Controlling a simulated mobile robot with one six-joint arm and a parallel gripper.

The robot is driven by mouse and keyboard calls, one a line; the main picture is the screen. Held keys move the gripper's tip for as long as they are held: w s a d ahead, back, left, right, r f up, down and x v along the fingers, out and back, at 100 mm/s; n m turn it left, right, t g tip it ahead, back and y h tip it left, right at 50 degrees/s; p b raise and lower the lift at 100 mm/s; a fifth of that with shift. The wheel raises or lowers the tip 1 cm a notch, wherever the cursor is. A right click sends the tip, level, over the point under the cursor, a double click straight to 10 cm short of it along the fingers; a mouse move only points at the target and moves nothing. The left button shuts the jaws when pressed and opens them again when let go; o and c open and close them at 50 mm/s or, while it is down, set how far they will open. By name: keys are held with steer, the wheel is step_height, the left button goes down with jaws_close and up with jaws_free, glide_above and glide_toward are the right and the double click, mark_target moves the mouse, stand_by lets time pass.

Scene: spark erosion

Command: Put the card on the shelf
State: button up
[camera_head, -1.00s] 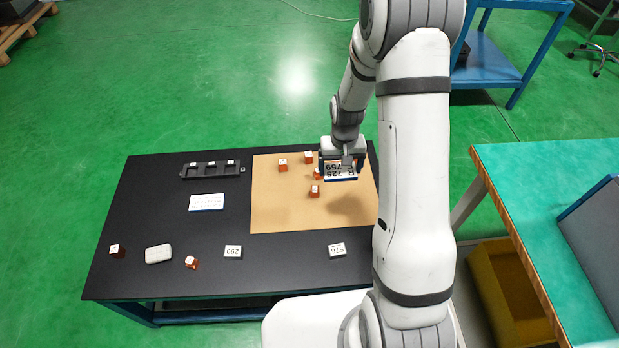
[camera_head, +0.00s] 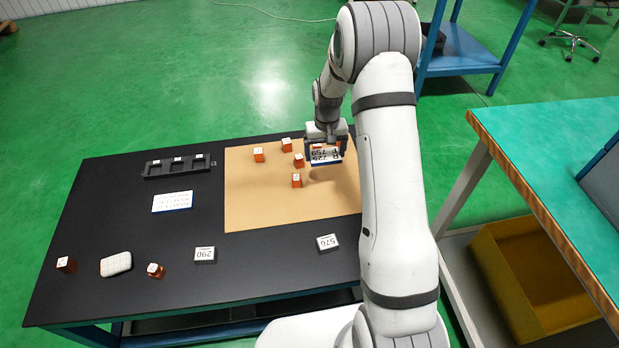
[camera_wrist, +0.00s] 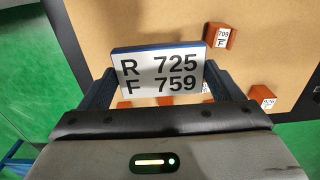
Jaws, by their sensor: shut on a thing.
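The card (camera_head: 326,156) is a white plate with a blue edge, printed "R 725 F 759". My gripper (camera_head: 325,143) is shut on it and holds it above the far right part of the tan board. In the wrist view the card (camera_wrist: 160,75) sits between the two blue fingers of my gripper (camera_wrist: 160,88), its print facing the camera. Another white printed card (camera_head: 172,201) with a blue edge lies flat on the black table. I cannot tell which thing is the shelf.
Several orange blocks (camera_head: 297,181) stand on the tan board (camera_head: 260,205). A black slotted holder (camera_head: 180,167) lies at the back left of the black table (camera_head: 120,215). Labels "290" (camera_head: 204,255) and "576" (camera_head: 327,243) and a white block (camera_head: 116,264) are near the front. A teal-topped bench (camera_head: 550,150) stands right.

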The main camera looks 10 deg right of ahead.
mark_target(324, 178)
step_height(324, 178, down, 9)
steer(key=shift+b, duration=0.75)
steer(key=shift+f, duration=0.15)
steer(key=o, duration=0.8)
steer(key=shift+o, duration=0.2)
